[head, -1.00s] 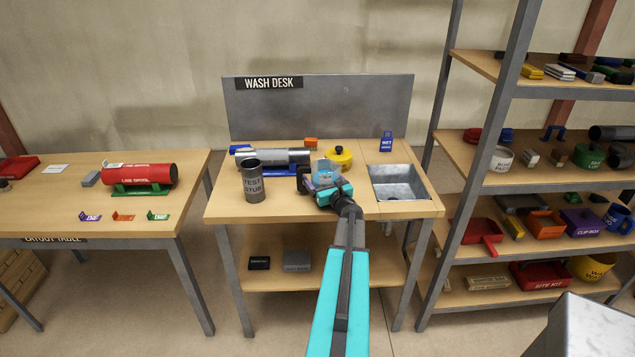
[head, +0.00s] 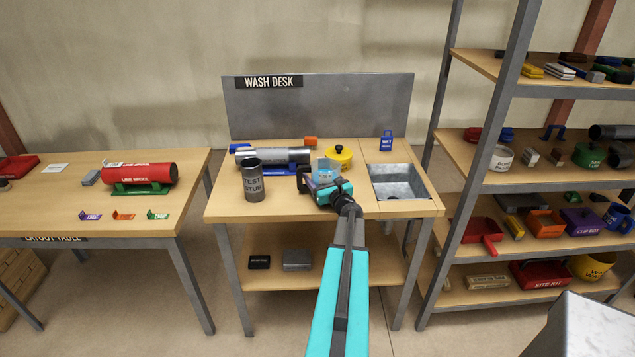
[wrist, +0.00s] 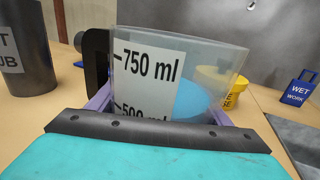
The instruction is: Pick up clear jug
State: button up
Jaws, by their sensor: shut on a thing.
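The clear jug (wrist: 215,70) is see-through, with a white label reading 750 ml and 500 ml and something blue showing low in it. In the head view the jug (head: 326,168) is at the wash desk's middle, partly hidden by my gripper. My gripper (head: 322,186) is shut on the jug, with a purple finger at each side of it in the wrist view (wrist: 165,112). The jug looks upright. Whether its base touches the desk is hidden.
A dark test stub (head: 253,182) stands left of the jug. A grey pipe on a blue stand (head: 275,157) lies behind. A yellow container (head: 340,158) is close behind the jug. A sink (head: 398,183) and a blue wet work sign (head: 386,142) are at the right.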

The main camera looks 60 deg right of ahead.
aim_at(319, 176)
jog(key=shift+r, duration=0.2)
jog(key=shift+r+b, duration=0.8)
jog(key=shift+r, duration=0.5)
jog(key=s+a+b, duration=0.1)
jog(key=s+a, duration=0.2)
jog(key=s+a+r+b, duration=0.1)
jog(key=s+a+b, duration=0.1)
jog(key=s+a, duration=0.1)
jog(key=s+a+b, duration=0.1)
jog(key=s+a, duration=0.2)
jog(key=shift+a+r, duration=0.4)
jog(key=shift+s+r, duration=0.1)
jog(key=shift+r, duration=0.05)
jog(key=shift+p, duration=0.65)
jog(key=shift+s+a+r+p, duration=0.15)
jog(key=shift+a+p, duration=0.1)
jog(key=shift+p, duration=0.9)
jog(key=p, duration=0.4)
jog(key=shift+s+a+p, duration=0.35)
jog(key=shift+s+a, duration=0.05)
jog(key=shift+s+a+p, duration=0.25)
jog(key=shift+a+p, duration=0.05)
jog(key=shift+p, duration=0.85)
jog(key=shift+w+a, duration=0.1)
